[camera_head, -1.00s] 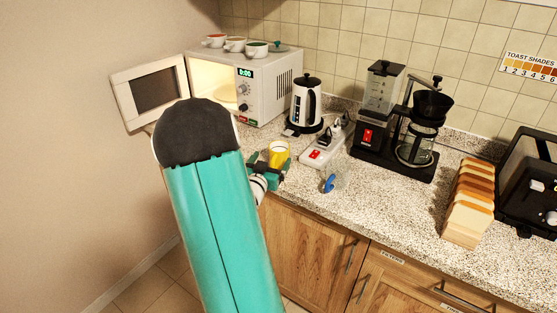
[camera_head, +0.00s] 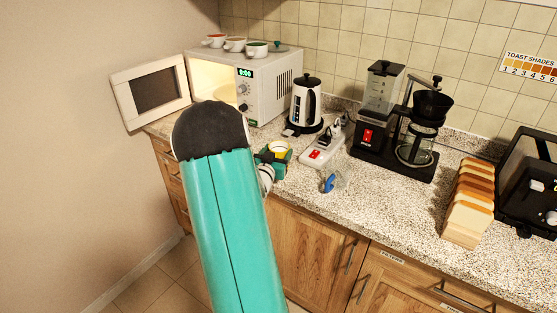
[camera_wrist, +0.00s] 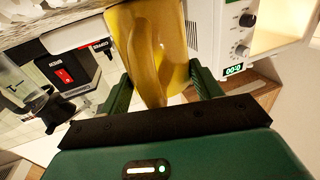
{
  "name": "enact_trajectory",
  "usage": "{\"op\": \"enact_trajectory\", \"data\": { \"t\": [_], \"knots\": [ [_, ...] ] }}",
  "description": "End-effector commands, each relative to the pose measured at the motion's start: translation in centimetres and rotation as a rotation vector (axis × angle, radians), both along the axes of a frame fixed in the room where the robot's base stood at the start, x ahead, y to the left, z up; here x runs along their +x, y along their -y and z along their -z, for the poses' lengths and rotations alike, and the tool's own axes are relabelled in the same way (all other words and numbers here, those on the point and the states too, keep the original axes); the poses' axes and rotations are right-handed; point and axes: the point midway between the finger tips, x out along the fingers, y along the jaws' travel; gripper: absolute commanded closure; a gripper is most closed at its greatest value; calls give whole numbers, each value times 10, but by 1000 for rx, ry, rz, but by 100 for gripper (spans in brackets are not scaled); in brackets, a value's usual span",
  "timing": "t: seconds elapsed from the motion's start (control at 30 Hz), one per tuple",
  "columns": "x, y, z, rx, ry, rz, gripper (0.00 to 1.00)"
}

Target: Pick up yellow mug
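My gripper's two green fingers (camera_wrist: 162,88) are spread apart, one on each side of the mug's near part. I cannot tell whether either finger touches it.
The open microwave (camera_head: 265,90) stands behind, with several cups on top. A kettle (camera_head: 306,103), a power strip (camera_head: 322,150), a small blue item (camera_head: 329,183) and a coffee maker (camera_head: 368,137) stand to the right. Sliced bread (camera_head: 468,205) is farther right.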

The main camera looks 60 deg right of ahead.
Motion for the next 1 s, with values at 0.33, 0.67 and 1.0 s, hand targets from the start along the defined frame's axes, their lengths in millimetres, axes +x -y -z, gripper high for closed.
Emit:
{"op": "enact_trajectory", "data": {
  "t": [0.33, 0.67, 1.0],
  "knots": [
    [0, 0, -2, -3, 1, 0, 73],
    [1, 0, -14, -5, 3, 0, 73],
    [-3, -7, -43, -5, 3, 0, 73]
  ]
}}
